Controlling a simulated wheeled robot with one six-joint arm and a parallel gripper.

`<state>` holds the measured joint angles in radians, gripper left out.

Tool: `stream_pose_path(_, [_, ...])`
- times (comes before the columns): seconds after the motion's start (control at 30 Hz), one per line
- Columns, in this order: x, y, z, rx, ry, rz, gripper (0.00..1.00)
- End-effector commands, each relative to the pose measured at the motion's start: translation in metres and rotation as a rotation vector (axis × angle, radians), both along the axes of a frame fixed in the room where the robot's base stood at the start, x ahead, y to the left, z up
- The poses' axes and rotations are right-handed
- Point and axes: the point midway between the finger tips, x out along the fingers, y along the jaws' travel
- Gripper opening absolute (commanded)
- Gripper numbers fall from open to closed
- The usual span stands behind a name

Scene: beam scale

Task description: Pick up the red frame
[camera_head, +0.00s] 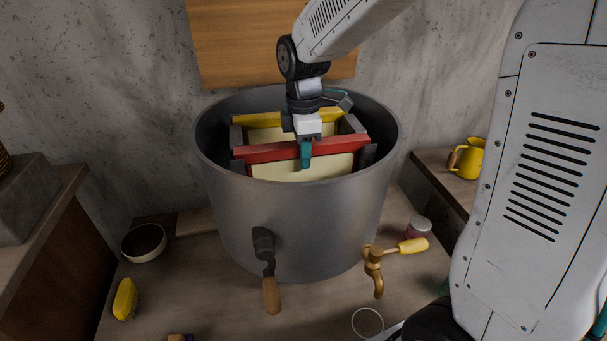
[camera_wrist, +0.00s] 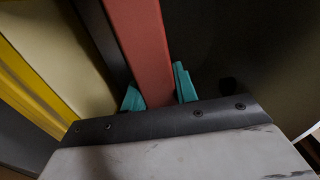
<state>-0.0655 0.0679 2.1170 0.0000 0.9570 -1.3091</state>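The red frame (camera_head: 262,153) sits in the big grey pot (camera_head: 300,215), its red top bar level and its pale panel below. My gripper (camera_head: 305,150) points down at the middle of this bar, with one teal finger in front of it. In the wrist view the red bar (camera_wrist: 140,45) runs between the teal fingertips (camera_wrist: 160,92), one close on each side. Whether they press on it or stand slightly apart cannot be told. The frame's lower part is hidden in the pot.
A yellow-topped frame (camera_head: 255,119) stands behind the red one in the pot. A wooden-handled tool (camera_head: 268,270) and a brass tap (camera_head: 375,268) are at the pot's front. A bowl (camera_head: 144,242), a small jar (camera_head: 418,227) and a yellow mug (camera_head: 470,158) stand around it.

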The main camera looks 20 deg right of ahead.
Motion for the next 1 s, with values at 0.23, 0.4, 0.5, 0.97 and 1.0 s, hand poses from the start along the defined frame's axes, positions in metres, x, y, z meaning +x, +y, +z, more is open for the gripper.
stream_pose_path(0.23, [0.000,0.000,0.001,0.000,-0.001,0.000,0.00])
stream_pose_path(0.4, [0.001,0.000,0.007,0.000,-0.003,0.000,0.00])
stream_pose_path(0.5, [0.001,0.000,0.017,0.000,-0.004,0.000,0.00])
stream_pose_path(0.97, [0.001,0.000,0.103,0.000,-0.005,0.000,0.00])
stream_pose_path(1.0, [0.001,0.000,0.111,0.000,-0.004,0.000,0.00])
